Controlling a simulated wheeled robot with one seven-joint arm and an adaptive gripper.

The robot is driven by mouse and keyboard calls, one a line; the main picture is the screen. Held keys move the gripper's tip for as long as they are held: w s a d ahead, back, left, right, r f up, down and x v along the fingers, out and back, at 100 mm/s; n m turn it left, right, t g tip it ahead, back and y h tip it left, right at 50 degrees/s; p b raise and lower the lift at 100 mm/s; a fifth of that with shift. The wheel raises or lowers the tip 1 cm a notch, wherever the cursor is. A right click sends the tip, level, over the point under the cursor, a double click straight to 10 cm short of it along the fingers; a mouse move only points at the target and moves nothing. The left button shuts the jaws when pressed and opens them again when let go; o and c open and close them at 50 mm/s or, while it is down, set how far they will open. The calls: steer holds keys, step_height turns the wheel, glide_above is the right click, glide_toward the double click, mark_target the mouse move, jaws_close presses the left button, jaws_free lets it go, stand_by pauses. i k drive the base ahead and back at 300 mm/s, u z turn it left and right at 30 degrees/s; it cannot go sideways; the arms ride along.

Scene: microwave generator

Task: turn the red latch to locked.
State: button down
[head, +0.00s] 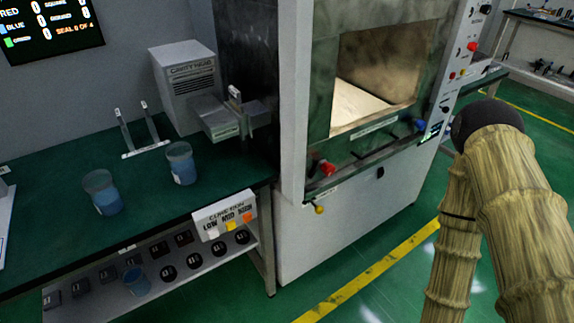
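The red latch (328,168) sits at the lower left of the machine's front opening, on the ledge below it. It is small here, and I cannot tell from its angle whether it is locked. The machine (345,235) is a large light-grey cabinet with a lit, open-looking chamber (362,105). My gripper does not show. Only links of my arm, with a bamboo-like surface, show at the right, apart from the latch in the picture.
A blue knob (420,126) is at the ledge's right end, and a yellow knob (319,209) is below the latch. A green-topped bench (225,178) with two blue-filled cups (181,163) stands at the left. Green floor (400,262) with a yellow line lies in front.

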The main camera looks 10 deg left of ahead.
mark_target(324, 167)
steer(key=u, duration=0.3)
steer(key=i, duration=1)
steer(key=z, duration=0.2)
steer(key=k, duration=1.55)
steer(key=z, duration=0.85)
steer(key=i, duration=1)
